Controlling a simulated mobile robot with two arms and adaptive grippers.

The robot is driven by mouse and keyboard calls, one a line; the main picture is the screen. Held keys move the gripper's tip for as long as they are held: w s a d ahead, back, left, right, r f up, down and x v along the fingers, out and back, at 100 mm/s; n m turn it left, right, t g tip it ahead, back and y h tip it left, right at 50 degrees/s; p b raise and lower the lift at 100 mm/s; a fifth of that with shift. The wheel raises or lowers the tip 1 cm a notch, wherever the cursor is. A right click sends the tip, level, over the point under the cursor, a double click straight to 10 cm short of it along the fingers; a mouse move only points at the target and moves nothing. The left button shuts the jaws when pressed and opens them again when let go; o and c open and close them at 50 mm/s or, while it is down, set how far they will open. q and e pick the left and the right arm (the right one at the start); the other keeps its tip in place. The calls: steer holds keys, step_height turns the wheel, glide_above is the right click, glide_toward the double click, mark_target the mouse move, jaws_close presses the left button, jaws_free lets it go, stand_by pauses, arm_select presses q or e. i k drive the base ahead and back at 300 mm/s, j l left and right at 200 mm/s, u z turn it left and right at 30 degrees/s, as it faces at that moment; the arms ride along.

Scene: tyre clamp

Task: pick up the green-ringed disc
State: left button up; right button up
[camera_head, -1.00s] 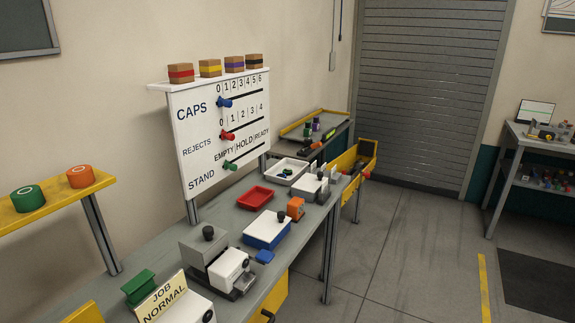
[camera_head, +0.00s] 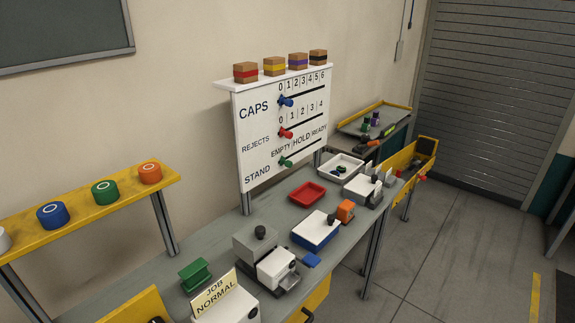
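The green-ringed disc (camera_head: 105,191) sits on a raised yellow shelf (camera_head: 75,217) at the left. It is a green cylinder with a pale ring mark on its top. A blue disc (camera_head: 53,214) stands to its left and an orange disc (camera_head: 150,172) to its right on the same shelf. Part of a white disc (camera_head: 3,240) shows at the left picture edge. Neither of my grippers is in the picture.
A white board (camera_head: 262,165) stands behind. Open floor lies at the right.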

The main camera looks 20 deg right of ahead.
mark_target(343, 170)
steer(key=i+l+u, duration=0.2)
steer(key=l+u, duration=0.15)
steer(key=l, duration=0.35)
steer(key=i+l+u, duration=0.15)
steer(key=l+u, duration=0.15)
steer(key=l, duration=0.4)
steer(key=l+u, duration=0.35)
steer(key=l, duration=0.35)
